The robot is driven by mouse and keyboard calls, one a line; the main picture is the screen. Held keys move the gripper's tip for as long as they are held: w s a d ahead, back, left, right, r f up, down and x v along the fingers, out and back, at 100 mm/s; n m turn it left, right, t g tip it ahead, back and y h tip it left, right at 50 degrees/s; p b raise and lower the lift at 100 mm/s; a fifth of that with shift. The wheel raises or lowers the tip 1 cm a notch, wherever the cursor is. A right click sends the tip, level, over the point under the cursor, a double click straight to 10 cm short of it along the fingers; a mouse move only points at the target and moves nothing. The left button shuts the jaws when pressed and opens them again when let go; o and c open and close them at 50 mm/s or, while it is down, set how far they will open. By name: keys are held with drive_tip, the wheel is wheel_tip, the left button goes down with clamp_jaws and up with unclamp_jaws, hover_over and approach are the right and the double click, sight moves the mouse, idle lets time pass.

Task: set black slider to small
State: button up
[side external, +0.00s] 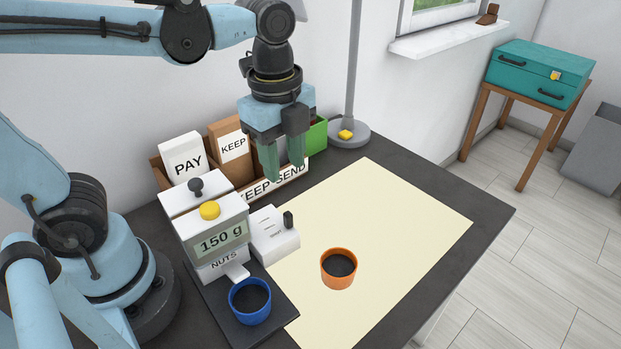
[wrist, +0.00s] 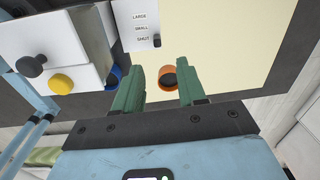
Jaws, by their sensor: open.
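The black slider (side external: 288,219) is a small upright knob on the white box (side external: 268,240) beside the nuts dispenser. In the wrist view the black slider (wrist: 157,41) stands level with the word SHUT, the lowest of the labels LARGE, SMALL and SHUT. My gripper (side external: 284,168) is open and empty, pointing down in the air above the slider and toward the back of the table. In the wrist view its green fingers (wrist: 161,72) are spread apart, with the slider beyond them.
The white dispenser (side external: 210,227) shows 150 g and has a yellow button. A blue cup (side external: 234,314) stands under its spout. An orange cup (side external: 323,270) with dark contents stands on the cream mat (side external: 400,217). Letter boxes (side external: 184,156) stand at the back. The mat's right side is clear.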

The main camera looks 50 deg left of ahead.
sight(288, 214)
drive_tip(key=shift+m, duration=0.5)
drive_tip(key=shift+d+f, duration=0.2)
drive_tip(key=shift+f, duration=5.75)
clamp_jaws()
